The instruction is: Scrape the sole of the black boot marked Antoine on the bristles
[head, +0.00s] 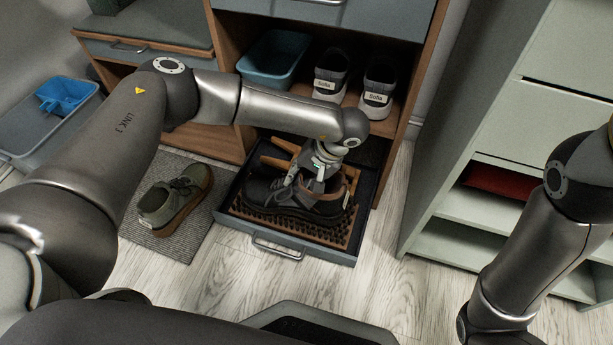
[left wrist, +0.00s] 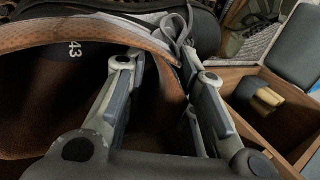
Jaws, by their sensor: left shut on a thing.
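The black boot (head: 264,191) with a brown lining is in the open drawer (head: 318,255), its toe to the left, over the bristles (head: 268,214) of a wooden-framed brush board. Its sole is low against the bristles; I cannot tell whether it presses on them or hovers just above. No name is readable on it. My left gripper (head: 307,184) is shut on the boot's upper edge. In the left wrist view the boot's brown collar (left wrist: 85,34) passes by the fingers (left wrist: 163,75), and "43" shows inside. My right gripper is out of view.
A green-grey shoe (head: 172,199) stands on a grey mat (head: 186,246) left of the drawer. Two dark shoes marked Sofia (head: 378,80) and a blue bin (head: 270,65) are on the shelf above. A pale shelf unit (head: 455,195) stands right; floor between is clear.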

